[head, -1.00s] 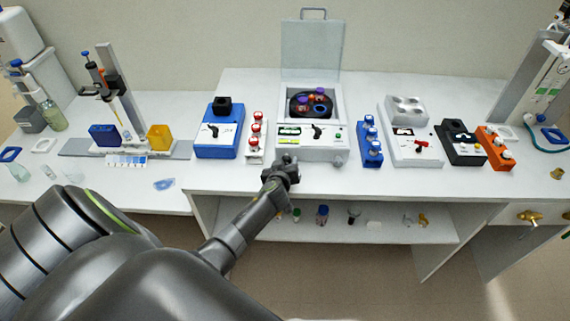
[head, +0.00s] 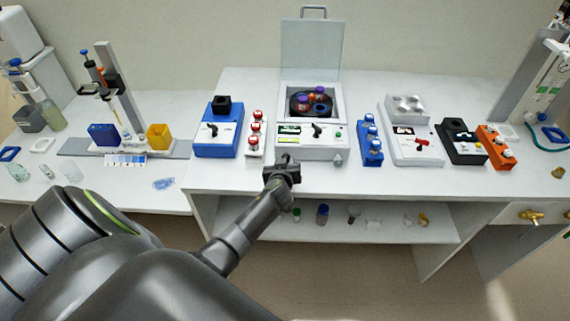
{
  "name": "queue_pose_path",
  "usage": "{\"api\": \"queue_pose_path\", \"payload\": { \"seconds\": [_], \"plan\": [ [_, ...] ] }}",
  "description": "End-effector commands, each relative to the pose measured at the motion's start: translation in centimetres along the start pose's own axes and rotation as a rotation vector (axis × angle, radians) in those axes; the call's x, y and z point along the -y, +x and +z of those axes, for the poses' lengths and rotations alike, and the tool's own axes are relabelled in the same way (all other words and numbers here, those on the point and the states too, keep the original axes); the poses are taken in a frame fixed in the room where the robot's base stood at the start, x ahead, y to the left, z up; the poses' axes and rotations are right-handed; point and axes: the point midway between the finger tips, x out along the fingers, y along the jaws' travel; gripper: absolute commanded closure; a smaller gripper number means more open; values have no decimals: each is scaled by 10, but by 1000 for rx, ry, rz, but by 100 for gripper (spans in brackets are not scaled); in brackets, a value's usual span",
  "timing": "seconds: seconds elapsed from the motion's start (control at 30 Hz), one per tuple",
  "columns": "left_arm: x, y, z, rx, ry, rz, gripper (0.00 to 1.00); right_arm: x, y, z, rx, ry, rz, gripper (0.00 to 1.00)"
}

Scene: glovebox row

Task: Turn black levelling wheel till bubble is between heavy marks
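A white centrifuge (head: 341,141) with its lid raised stands at the middle of the bench. Its front panel has a small window with a green-yellow strip (head: 289,130) and a black knob (head: 319,129). The strip is too small to read a bubble or heavy marks. A grey foot (head: 338,160) shows at its front right. No black levelling wheel can be made out; the front left corner is partly hidden by my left gripper. My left gripper (head: 284,160) is at that corner, by the bench's front edge. Its finger opening and any contact are unclear. My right gripper is out of view.
A rack with red-capped items (head: 256,136) stands close left of the centrifuge, beside a blue device (head: 219,131). A blue rack (head: 370,140) stands to the right. Below the bench edge, a shelf (head: 390,232) holds small items.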

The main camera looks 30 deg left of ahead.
Motion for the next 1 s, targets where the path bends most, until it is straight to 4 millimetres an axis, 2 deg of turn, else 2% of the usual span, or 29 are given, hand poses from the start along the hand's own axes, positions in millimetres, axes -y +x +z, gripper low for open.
{"api": "queue_pose_path", "payload": {
  "seconds": [0.23, 0.27, 0.4, 0.77, 1.0],
  "plan": [
    [0, 0, 1, 2, 0, 0, 95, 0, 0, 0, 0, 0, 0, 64],
    [0, 0, 1, 2, 0, 0, 68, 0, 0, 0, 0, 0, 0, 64],
    [0, 0, 1, 2, -1, 0, 50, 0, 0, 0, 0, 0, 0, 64],
    [0, -3, 1, 2, -1, 0, 50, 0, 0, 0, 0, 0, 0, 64],
    [0, -27, 2, 2, -3, 1, 50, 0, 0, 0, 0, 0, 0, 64]
  ]
}}
